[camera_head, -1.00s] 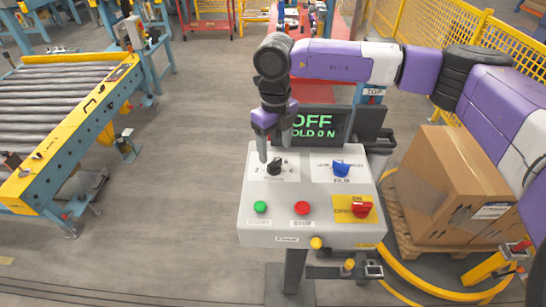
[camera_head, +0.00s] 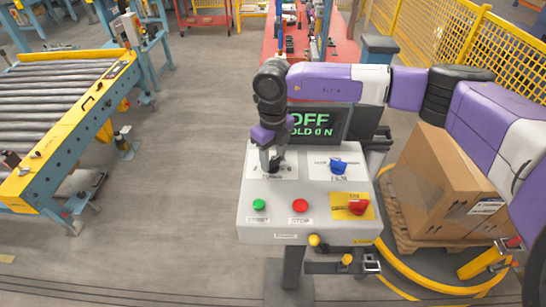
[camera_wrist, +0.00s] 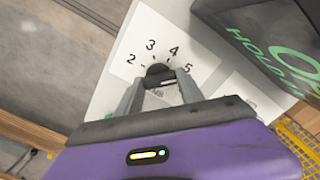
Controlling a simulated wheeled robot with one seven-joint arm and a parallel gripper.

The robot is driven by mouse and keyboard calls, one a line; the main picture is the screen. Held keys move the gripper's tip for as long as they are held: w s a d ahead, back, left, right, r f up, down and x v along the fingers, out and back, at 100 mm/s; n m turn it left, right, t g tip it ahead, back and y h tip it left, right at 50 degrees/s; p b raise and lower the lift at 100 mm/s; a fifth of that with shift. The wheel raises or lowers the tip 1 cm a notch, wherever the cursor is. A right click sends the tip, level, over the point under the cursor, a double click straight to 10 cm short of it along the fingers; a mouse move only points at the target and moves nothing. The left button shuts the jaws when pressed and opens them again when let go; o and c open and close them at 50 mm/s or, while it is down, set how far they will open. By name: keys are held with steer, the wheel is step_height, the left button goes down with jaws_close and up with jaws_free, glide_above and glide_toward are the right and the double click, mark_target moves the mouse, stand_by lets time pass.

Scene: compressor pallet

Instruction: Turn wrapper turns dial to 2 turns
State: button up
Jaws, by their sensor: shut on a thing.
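The turns dial (camera_wrist: 158,75) is a black knob on a white label with the numbers 2, 3, 4 and 5 around it. In the head view the dial (camera_head: 273,168) is at the upper left of the grey control panel (camera_head: 262,235), partly hidden by my gripper. My gripper (camera_head: 270,160) is over the dial, pointing down. In the wrist view my gripper (camera_wrist: 160,90) has its two fingers on either side of the knob, shut on it. The number that the knob points at is too small to tell.
The display (camera_head: 318,123) reads OFF and HOLD 0 N behind the panel. A blue knob (camera_head: 338,166), a green button (camera_head: 259,204), a red button (camera_head: 300,205) and a red switch (camera_head: 357,207) share the panel. A carton (camera_head: 440,185) stands at the right.

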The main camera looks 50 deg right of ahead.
steer(key=shift+n+b, duration=0.3)
steer(key=shift+b, duration=0.1)
steer(key=shift+c, duration=0.2)
steer(key=shift+f+n+b, duration=0.2)
steer(key=shift+n+b, duration=0.6)
steer(key=shift+b, duration=0.35)
steer(key=n+b, duration=0.3)
steer(key=shift+w+n+b, duration=0.1)
steer(key=shift+n+b, duration=0.2)
steer(key=shift+b, duration=0.05)
steer(key=n+b, duration=0.3)
steer(key=shift+n, duration=0.4)
steer(key=n+b, duration=0.2)
steer(key=n, duration=0.1)
steer(key=shift+r+b, duration=0.1)
steer(key=shift+b, duration=0.2)
steer(key=n+b, duration=0.1)
steer(key=n, duration=0.3)
steer(key=shift+w+a+b, duration=0.1)
steer(key=shift+b, duration=0.3)
steer(key=n+b, duration=0.1)
steer(key=n, duration=0.2)
steer(key=shift+r+n, duration=0.1)
steer(key=shift+n, duration=0.3)
steer(key=n+b, duration=0.1)
steer(key=n, duration=0.5)
steer(key=shift+a+r, duration=0.1)
steer(key=shift+n, duration=0.4)
